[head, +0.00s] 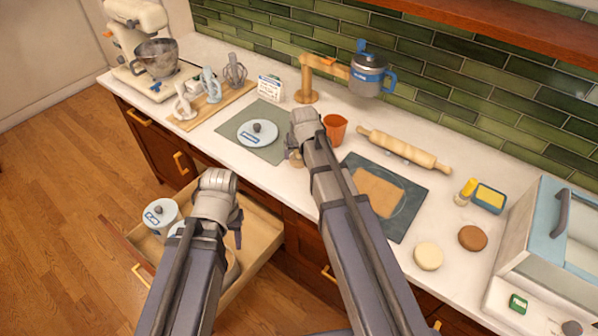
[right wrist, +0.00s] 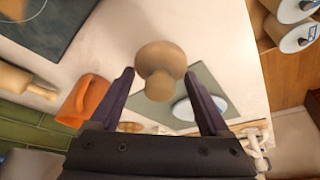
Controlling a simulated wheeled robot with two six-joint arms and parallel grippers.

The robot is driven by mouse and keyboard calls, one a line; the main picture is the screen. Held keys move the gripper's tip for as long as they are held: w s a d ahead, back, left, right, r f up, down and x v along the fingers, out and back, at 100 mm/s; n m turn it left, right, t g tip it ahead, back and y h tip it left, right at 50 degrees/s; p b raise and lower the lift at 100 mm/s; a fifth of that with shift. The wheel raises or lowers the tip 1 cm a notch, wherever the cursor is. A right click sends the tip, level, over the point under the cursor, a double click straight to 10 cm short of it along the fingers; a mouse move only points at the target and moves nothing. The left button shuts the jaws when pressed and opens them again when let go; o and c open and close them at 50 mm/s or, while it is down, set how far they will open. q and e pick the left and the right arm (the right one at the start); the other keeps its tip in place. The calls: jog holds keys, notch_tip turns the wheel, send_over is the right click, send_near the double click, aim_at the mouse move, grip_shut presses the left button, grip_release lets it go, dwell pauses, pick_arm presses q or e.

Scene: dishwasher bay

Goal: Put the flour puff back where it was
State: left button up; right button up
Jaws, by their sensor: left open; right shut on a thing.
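My right gripper (head: 302,125) is over the counter by the right edge of the green mat. It is shut on a tan, round, knobbed piece, which I take to be the flour puff (right wrist: 160,68); it sits between the two fingers in the right wrist view. In the head view only a bit of the puff (head: 295,158) shows below the gripper.
The drawer holds lidded canisters (head: 160,214). An orange cup (head: 335,128), a rolling pin (head: 403,150) and a dark board (head: 410,205) with dough (head: 378,188) are right of the gripper. A wooden stand (head: 307,82) with a blue-handled sifter (head: 368,76) is behind. Bare counter lies along the front edge.

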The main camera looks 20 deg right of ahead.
aim_at(299, 164)
jog(key=shift+f+b, duration=2.1)
jog(key=shift+f, duration=0.5)
jog(key=shift+r, duration=0.15)
jog(key=o, duration=1)
